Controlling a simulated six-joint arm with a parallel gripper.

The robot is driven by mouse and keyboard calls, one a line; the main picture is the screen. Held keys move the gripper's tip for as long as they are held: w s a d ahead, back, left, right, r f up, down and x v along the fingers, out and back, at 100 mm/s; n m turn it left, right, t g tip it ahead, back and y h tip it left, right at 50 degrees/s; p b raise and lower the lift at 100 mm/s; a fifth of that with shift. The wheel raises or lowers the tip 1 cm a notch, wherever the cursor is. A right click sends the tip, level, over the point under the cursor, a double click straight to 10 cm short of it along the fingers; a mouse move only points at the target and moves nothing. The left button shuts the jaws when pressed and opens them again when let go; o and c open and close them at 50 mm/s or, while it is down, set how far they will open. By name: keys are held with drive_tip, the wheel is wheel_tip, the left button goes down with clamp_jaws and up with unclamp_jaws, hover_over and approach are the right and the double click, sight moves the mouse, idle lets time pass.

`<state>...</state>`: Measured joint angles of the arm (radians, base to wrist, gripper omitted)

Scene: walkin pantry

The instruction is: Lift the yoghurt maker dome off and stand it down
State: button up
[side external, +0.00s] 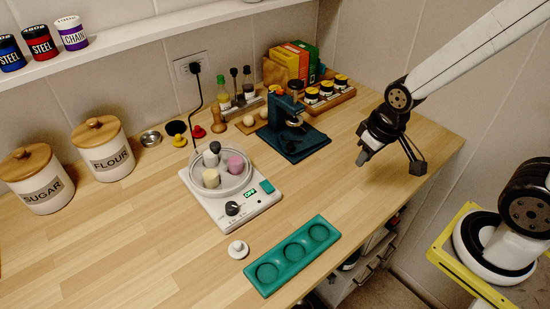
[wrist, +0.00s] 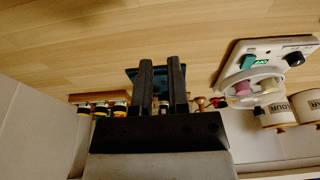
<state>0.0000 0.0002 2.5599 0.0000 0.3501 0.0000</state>
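The yoghurt maker (side external: 222,212) is a white box with a green OFF display, a dark knob and a teal button, on the counter's middle. On it sits a see-through dome (side external: 221,166), its outline faint, with a dark knob on top. Pink, yellow and whitish jars show inside. The maker also shows at the right of the wrist view (wrist: 271,47), with the pale dome (wrist: 262,98) over the jars. My gripper (side external: 391,163) is open and empty, in the air well right of the maker. Its two fingers (wrist: 161,64) stand apart in the wrist view.
A teal tray (side external: 278,248) with three round recesses lies in front right of the maker, a small white knobbed lid (side external: 238,249) beside it. A dark teal machine (side external: 289,125) stands behind right. Canisters (side external: 103,148) stand left. The front-left counter is clear.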

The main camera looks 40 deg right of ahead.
drive_tip(key=o, duration=0.7)
wheel_tip(320, 180, up, 8)
drive_tip(key=f+m+g, duration=0.1)
drive_tip(key=m+g, duration=0.2)
drive_tip(key=m, duration=1.4)
hover_over(215, 144)
drive_tip(key=d, duration=0.1)
drive_tip(key=shift+s+r, duration=0.25)
drive_tip(key=shift+w+a+r+m, duration=0.1)
drive_tip(key=shift+w+a+m, duration=0.05)
drive_tip(key=shift+a+m, duration=0.35)
drive_tip(key=shift+f, duration=3.95)
